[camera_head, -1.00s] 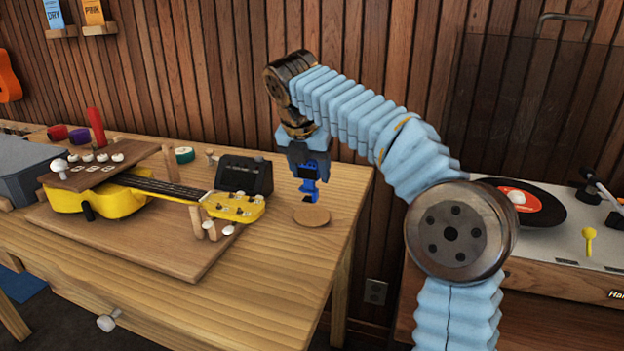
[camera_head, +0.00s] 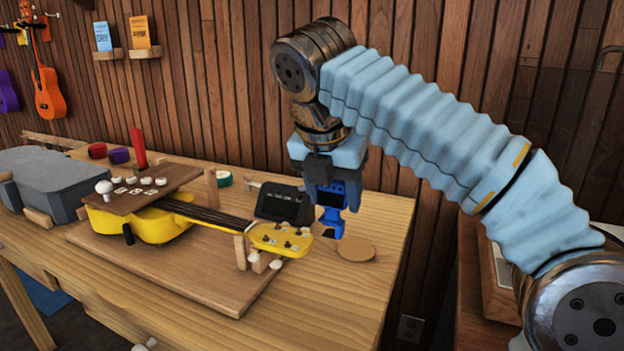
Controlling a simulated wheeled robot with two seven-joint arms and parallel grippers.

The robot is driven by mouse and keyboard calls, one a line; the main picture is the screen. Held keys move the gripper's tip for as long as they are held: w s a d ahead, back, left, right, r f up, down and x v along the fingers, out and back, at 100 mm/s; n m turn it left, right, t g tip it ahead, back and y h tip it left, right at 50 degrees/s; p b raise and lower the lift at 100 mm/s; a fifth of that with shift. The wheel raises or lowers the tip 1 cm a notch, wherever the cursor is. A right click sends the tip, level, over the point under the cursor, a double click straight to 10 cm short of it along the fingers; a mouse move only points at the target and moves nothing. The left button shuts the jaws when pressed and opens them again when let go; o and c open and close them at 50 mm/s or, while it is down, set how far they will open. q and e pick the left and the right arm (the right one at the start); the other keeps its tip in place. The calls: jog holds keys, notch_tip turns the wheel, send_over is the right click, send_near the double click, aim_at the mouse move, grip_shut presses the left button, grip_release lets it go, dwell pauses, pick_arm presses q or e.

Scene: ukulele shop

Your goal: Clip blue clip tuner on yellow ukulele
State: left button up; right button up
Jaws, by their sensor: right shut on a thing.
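The yellow ukulele (camera_head: 155,224) lies on a wooden board on the bench, its neck resting on a small wooden support. Its yellow headstock (camera_head: 281,238) points right, with pale tuning pegs. My right gripper (camera_head: 333,190) points down and is shut on the blue clip tuner (camera_head: 332,216). The tuner hangs upright just right of the headstock, above or behind a round cork-coloured disc; it appears apart from the headstock. The gripper's fingers hide the tuner's upper part. My left gripper is not in view.
The wooden board (camera_head: 190,275) carries the ukulele. A black display box (camera_head: 285,204) stands behind the headstock. A round disc (camera_head: 356,250) lies at the bench's right. A grey case (camera_head: 55,180), a red post (camera_head: 138,148) and small cups are at left. The bench front right is clear.

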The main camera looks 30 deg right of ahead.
jog(key=shift+s+f, duration=0.1)
jog(key=shift+f, duration=0.4)
jog(key=shift+f+b, duration=0.95)
jog(key=shift+f, duration=0.95)
jog(key=shift+p, duration=0.65)
jog(key=shift+w+a+p, duration=0.3)
jog(key=shift+w, duration=0.1)
jog(key=shift+w+a, duration=1.1)
jog(key=shift+w, duration=0.2)
dwell(2.4)
jog(key=o, duration=1.1)
